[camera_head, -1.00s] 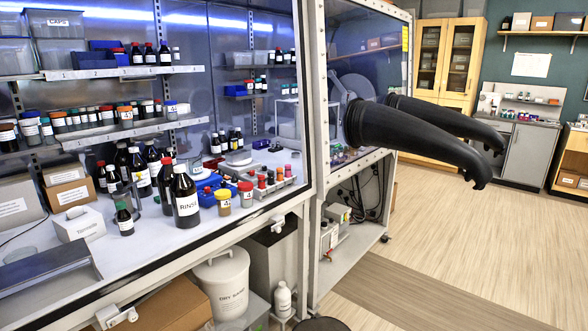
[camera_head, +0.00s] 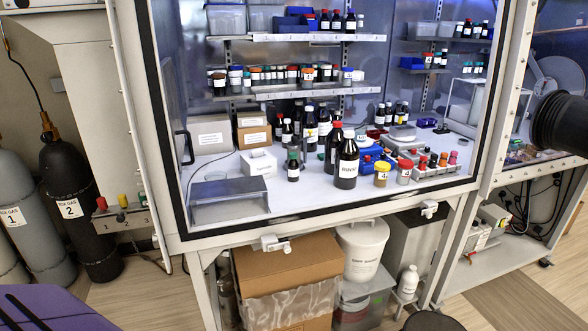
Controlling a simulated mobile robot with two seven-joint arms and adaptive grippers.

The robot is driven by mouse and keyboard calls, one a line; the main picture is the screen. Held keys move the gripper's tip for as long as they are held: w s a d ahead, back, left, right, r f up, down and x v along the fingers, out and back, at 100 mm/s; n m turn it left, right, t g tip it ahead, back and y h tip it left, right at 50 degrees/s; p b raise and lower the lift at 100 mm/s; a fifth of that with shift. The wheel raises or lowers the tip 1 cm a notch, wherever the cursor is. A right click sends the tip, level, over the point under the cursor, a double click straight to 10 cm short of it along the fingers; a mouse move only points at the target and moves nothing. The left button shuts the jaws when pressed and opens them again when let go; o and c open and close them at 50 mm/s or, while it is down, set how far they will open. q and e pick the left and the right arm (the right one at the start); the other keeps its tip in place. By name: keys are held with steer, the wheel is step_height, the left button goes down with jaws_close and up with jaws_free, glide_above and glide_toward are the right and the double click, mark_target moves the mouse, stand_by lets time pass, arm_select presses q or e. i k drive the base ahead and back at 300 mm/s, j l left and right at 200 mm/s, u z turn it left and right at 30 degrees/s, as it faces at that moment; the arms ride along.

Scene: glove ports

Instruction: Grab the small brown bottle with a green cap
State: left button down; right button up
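A small dark brown bottle with a green cap (camera_head: 293,165) and a white label stands upright on the white floor of the cabinet, near its front. It is just right of a white tissue box (camera_head: 258,163) and left of the large RINSE bottle (camera_head: 346,163). Nothing touches it that I can see. Neither of my grippers shows in the view.
The cabinet front is open above a dark front edge (camera_head: 330,214). A metal tray-like stand (camera_head: 229,200) is at the left. Shelves with bottles run along the back. Gas cylinders (camera_head: 75,205) stand at far left. A cardboard box (camera_head: 285,270) and a white bin (camera_head: 362,248) are below.

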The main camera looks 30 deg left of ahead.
mark_target(293, 164)
steer(key=i+u, duration=0.35)
steer(key=i, duration=0.8)
